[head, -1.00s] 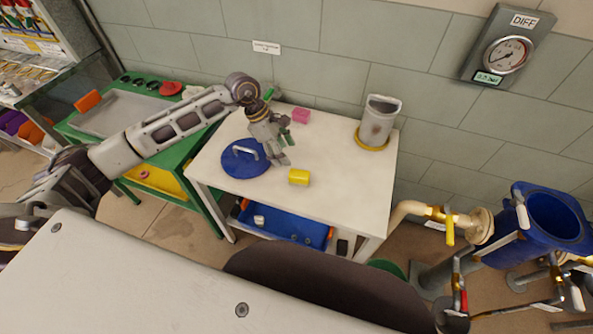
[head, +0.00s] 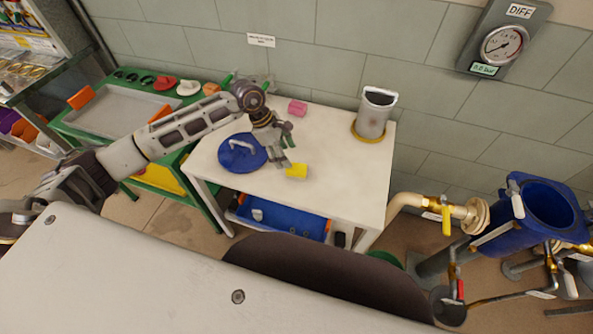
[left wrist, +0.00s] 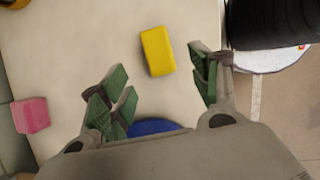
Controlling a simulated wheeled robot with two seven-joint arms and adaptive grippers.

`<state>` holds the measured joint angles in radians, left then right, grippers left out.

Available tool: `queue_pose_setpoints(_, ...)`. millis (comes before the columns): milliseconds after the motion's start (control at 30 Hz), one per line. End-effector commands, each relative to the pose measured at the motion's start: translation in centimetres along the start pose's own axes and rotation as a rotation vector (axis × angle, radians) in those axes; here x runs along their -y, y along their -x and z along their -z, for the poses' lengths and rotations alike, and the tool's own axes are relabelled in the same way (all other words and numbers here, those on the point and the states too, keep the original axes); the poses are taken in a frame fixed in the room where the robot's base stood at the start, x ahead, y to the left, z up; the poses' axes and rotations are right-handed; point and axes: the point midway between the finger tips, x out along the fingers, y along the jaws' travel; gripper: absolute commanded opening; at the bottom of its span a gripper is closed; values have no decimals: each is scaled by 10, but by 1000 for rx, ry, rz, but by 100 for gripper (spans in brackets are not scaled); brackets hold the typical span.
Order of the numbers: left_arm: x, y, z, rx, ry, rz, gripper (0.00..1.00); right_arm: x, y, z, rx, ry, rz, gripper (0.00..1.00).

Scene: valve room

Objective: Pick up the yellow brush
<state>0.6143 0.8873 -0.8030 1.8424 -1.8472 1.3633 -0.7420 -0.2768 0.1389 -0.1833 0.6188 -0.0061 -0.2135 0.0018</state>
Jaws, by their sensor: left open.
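The yellow brush (head: 296,171) shows as a small yellow block lying on the white table, near its front edge. No bristles can be seen. In the left wrist view, the brush (left wrist: 157,51) lies ahead of the fingers, between their lines and apart from both. My left gripper (head: 287,148) is open and empty, its green-padded fingers pointing down over the table just behind the brush. It also shows in the left wrist view (left wrist: 160,78) with its fingers spread wide. My right gripper is not in view.
A blue round lid (head: 236,160) with a pale handle lies left of the brush. A pink block (head: 297,107) and a grey container (head: 373,115) on a yellow ring stand farther back. A blue tray (head: 290,219) sits below the tabletop. The table's right side is clear.

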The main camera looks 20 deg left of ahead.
Motion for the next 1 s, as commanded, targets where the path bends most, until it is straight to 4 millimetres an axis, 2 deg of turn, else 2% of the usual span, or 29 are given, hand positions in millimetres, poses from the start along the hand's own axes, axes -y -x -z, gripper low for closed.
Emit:
queue_pose_setpoints(100,0,-16,-1,2,1,1,62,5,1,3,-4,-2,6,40)
queue_pose_setpoints(300,0,-35,0,1,0,0,62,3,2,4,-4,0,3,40)
queue_pose_setpoints(767,0,-40,0,0,0,-1,62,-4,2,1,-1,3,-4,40)
queue_pose_setpoints(1000,0,-53,-3,1,0,2,62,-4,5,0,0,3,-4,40)
